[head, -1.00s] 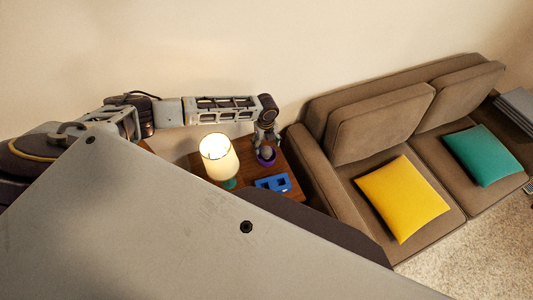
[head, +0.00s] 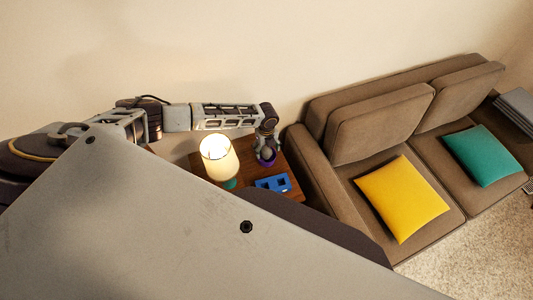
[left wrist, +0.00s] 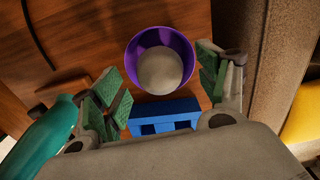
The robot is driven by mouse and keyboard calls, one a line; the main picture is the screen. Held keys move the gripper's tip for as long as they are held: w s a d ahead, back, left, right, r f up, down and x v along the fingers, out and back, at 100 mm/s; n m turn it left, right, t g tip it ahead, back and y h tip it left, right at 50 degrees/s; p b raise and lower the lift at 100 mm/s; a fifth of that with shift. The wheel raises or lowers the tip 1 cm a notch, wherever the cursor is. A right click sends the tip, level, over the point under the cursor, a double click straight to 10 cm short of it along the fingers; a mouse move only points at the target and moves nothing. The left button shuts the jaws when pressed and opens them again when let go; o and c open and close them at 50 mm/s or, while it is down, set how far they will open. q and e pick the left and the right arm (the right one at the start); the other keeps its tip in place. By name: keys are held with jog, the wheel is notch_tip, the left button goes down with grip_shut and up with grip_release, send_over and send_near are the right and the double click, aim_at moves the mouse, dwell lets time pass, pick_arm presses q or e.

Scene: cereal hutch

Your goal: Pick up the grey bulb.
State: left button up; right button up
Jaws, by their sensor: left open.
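The grey bulb (left wrist: 160,71) sits inside a purple cup (left wrist: 133,52), seen from above in the left wrist view. The purple cup (head: 267,163) stands on the wooden side table (head: 290,172) in the head view, where my gripper largely hides the bulb. My left gripper (left wrist: 162,80) is open and empty, with green-padded fingers on either side of the cup in the picture. In the head view the left gripper (head: 266,146) is right over the cup. Whether the fingers touch anything cannot be told. My right gripper is not in view.
A lit lamp (head: 218,157) with a teal base (left wrist: 45,140) stands left of the cup. A blue block with openings (head: 273,184) lies close in front; it also shows in the wrist view (left wrist: 165,116). A brown sofa (head: 330,205) borders the table on the right.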

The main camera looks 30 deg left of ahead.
pick_arm(q)
jog(key=shift+f, duration=0.8)
jog(key=c, duration=1.1)
